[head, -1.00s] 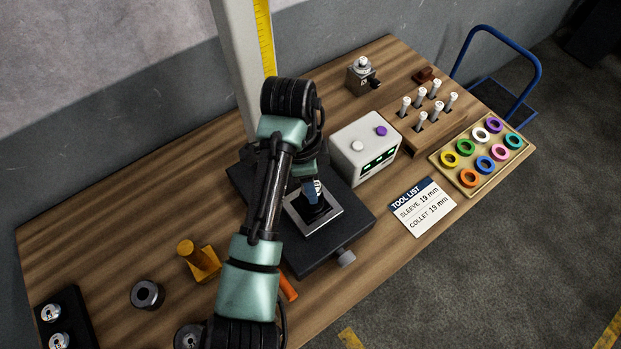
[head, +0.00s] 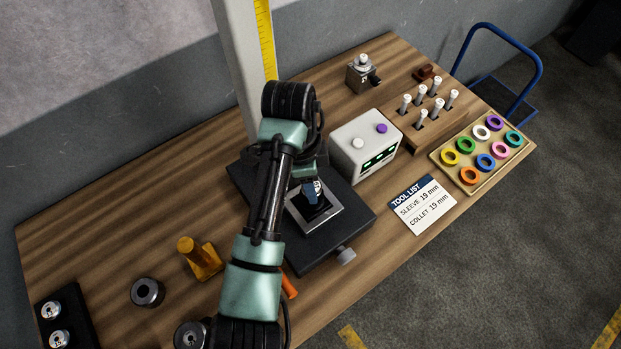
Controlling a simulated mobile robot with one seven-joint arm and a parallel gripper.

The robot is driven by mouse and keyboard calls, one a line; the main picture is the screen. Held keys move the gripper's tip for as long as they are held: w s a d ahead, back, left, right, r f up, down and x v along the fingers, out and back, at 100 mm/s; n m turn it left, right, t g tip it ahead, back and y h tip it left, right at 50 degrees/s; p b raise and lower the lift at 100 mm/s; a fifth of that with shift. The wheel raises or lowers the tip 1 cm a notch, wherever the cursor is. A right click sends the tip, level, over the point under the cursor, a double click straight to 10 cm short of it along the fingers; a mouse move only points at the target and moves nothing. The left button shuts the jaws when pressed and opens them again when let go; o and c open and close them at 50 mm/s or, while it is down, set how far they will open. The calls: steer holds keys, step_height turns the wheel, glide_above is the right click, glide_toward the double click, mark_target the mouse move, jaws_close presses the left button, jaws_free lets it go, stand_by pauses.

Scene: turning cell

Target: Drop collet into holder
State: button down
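My gripper (head: 312,190) points down over the holder (head: 322,220), a dark round piece on a light square plate on the black base. The gripper's fingers are small and mostly covered by my own arm, so I cannot tell whether they are open or shut. A small pale piece with dark marks shows at the gripper, perhaps the collet, but too little of it is visible to be sure. Two silvery collet-like pieces (head: 50,312) sit in a black rack (head: 75,300) at the lower left.
A white box (head: 366,146) with buttons and green displays stands right of the base. A tool list card (head: 422,205) reads sleeve 19 mm, collet 19 mm. A tray of colored rings (head: 463,187) and a wooden peg block (head: 432,128) lie further right. A grey column rises behind.

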steer(key=shift+f, duration=0.4)
stand_by(0.4)
steer(key=shift+c, duration=1.2)
jaws_free()
step_height(320, 180, up, 13)
steer(key=a+p, duration=0.1)
steer(key=p, duration=0.2)
steer(key=shift+a+p, duration=0.25)
steer(key=shift+p, duration=0.1)
steer(key=shift+s+f, duration=0.15)
